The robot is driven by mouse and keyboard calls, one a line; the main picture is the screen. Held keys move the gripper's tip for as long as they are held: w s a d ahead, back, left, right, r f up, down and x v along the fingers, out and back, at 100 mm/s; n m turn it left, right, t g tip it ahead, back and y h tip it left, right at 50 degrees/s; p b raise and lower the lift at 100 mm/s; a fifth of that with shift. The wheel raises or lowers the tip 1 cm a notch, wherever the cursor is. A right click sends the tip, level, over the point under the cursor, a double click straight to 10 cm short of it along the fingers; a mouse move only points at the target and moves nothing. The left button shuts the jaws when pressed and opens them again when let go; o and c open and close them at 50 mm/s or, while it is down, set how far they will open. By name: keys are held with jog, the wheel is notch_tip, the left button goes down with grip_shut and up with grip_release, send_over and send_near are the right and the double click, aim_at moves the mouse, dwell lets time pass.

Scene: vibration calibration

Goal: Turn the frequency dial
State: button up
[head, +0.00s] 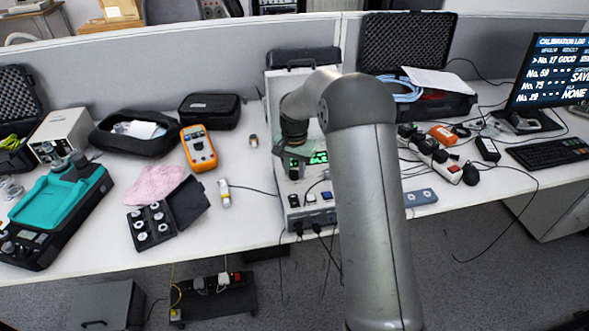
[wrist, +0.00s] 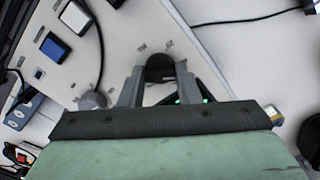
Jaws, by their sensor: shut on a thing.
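The calibration device (head: 275,95) is a light box on the bench, partly hidden behind my arm. Its green display (head: 319,157) is lit. In the wrist view the black round dial (wrist: 160,67) sits on the pale panel, with small markings around it. My gripper (wrist: 157,78) has one finger on each side of the dial and is closed on it. In the head view my gripper (head: 292,162) is at the device's front, and the dial itself is hard to make out there.
A grey knob (wrist: 93,100) sits left of the gripper, near blue (wrist: 55,47) and white-topped (wrist: 75,17) buttons. A cable runs close by. An orange multimeter (head: 199,148), a case of weights (head: 153,225) and a power strip (head: 440,158) lie on the bench. A monitor (head: 555,75) stands right.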

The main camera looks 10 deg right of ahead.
jog(key=n, duration=0.6)
jog(key=shift+n, duration=0.3)
jog(key=n, duration=0.6)
jog(key=shift+r, duration=0.1)
jog(key=shift+n, duration=0.4)
jog(key=o, duration=1)
notch_tip(320, 180, up, 17)
jog(key=shift+r, duration=0.2)
